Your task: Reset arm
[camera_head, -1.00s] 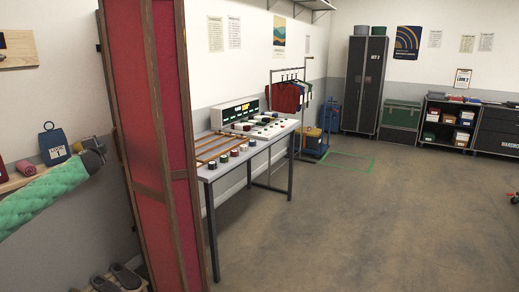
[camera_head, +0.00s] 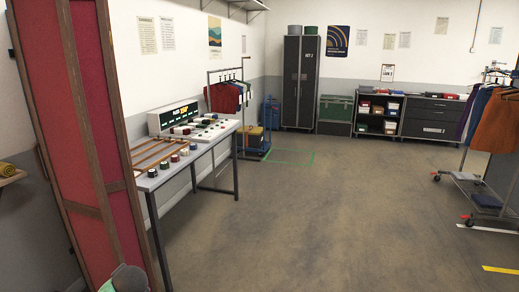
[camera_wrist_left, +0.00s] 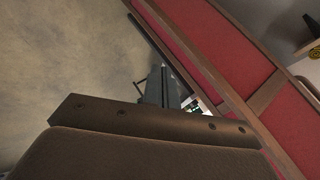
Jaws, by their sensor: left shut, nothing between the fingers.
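My left gripper (camera_wrist_left: 165,88) shows in the left wrist view, its dark fingers shut together with nothing between them. It points out over the floor, beside the red folding screen (camera_wrist_left: 245,60). In the head view a small green and grey part of my left arm shows at the bottom edge, in front of the foot of the red folding screen (camera_head: 75,130). The fingers are hidden there. My right gripper is in neither view.
A long table (camera_head: 205,142) with a sign box and several small pots stands just right of the screen. A rolling clothes rack (camera_head: 464,180) stands at the right. A dark cabinet (camera_head: 299,85) stands at the back. The middle floor (camera_head: 320,220) is clear.

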